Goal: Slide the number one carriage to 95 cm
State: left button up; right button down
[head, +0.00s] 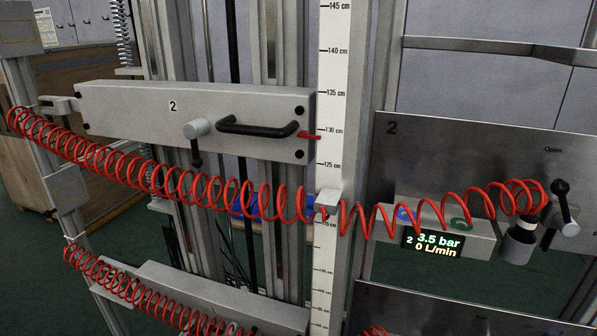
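A lower grey carriage (205,297) shows at the bottom of the head view, below the carriage marked 2. It is partly covered by a red coiled hose and cut off by the bottom edge. I see no number, handle or pointer on it. The white centimetre scale (333,80) stands upright to the right of the carriages. Its lower marks are small and hard to read. Neither of my grippers is in view.
Carriage 2 (250,105) has a black handle (257,127), a clamp knob (196,129) and a red pointer near 129 cm. A red hose (180,186) crosses in front. A grey block (318,198) sits at the scale. Panel 2 (470,150) reads 3.5 bar, 0 L/min.

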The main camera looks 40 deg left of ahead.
aim_at(266, 316)
jog(key=u, duration=1.25)
